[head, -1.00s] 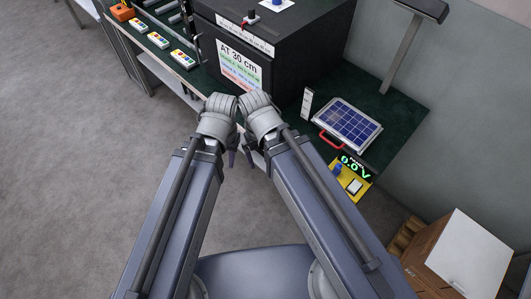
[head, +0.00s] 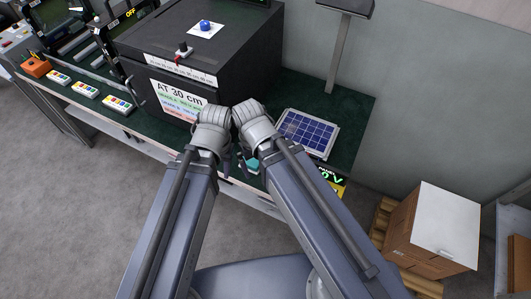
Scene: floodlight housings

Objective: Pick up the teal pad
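A small teal patch (head: 253,165), which looks like the teal pad, shows at the front of the green bench, just beside my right gripper. My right forearm hides part of it. My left gripper (head: 226,166) points down in front of the black box, left of the teal patch. My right gripper (head: 243,163) hangs close beside it, mostly behind its own wrist. Only dark finger ends show on both, so I cannot tell whether they are open or shut. I see nothing held in either.
The black box (head: 200,60) with an "AT 30 cm" sign stands on the green bench (head: 355,110). A solar panel (head: 306,133) lies right of my arms, near a lamp post (head: 338,55). Coloured button blocks (head: 86,88) sit at left.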

